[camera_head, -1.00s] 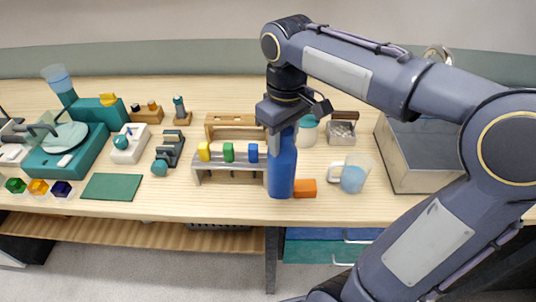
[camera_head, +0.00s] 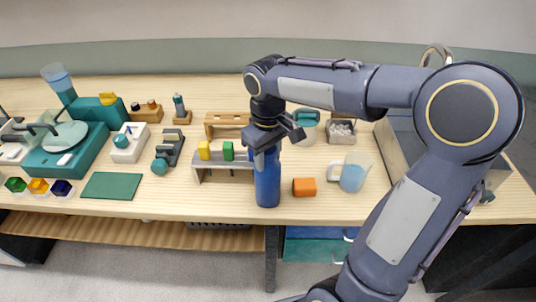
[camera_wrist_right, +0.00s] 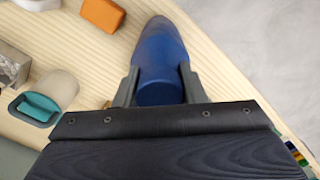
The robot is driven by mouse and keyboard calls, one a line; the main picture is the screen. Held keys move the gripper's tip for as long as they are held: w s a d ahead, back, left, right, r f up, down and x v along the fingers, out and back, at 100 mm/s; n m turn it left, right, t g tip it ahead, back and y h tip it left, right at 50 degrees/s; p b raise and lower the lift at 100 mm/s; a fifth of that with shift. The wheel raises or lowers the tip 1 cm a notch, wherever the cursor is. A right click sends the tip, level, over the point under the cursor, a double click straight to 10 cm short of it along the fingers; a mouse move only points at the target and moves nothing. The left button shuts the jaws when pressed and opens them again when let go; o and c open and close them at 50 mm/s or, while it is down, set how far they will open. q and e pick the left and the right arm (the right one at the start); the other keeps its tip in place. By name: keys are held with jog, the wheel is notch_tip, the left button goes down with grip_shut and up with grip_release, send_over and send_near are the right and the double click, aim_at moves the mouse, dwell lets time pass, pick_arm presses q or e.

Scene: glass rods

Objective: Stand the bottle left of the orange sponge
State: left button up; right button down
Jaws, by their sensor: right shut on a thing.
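The blue bottle (camera_head: 267,180) is upright near the table's front edge, left of the orange sponge (camera_head: 304,187) with a small gap between them. My right gripper (camera_head: 264,148) is shut on the bottle's upper part from above. In the right wrist view the bottle (camera_wrist_right: 162,55) sits between the two fingers (camera_wrist_right: 160,88), and the sponge (camera_wrist_right: 103,14) lies beside it, apart. I cannot tell whether the bottle's base touches the table. My left gripper does not show.
A green mat (camera_head: 112,186) lies at left. Bare table lies between the mat and the rack.

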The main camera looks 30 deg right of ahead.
jog(key=shift+f, duration=0.2)
jog(key=c, duration=0.9)
grip_release()
jog(key=shift+r, duration=0.1)
notch_tip(320, 180, up, 12)
jog(key=shift+r+p, duration=0.15)
jog(key=shift+p, duration=0.25)
jog(key=s+a+f+m+t+y, duration=0.2)
jog(key=s+f, duration=0.4)
jog(key=s, duration=0.2)
jog(key=s+a+f+m+t+y, duration=0.1)
jog(key=s+a+f+m+t, duration=0.1)
jog(key=s+f, duration=0.3)
jog(key=s+t, duration=0.1)
jog(key=s, duration=0.3)
jog(key=shift+f+t+y, duration=0.3)
jog(key=shift+f+y, duration=0.05)
jog(key=shift+y, duration=0.05)
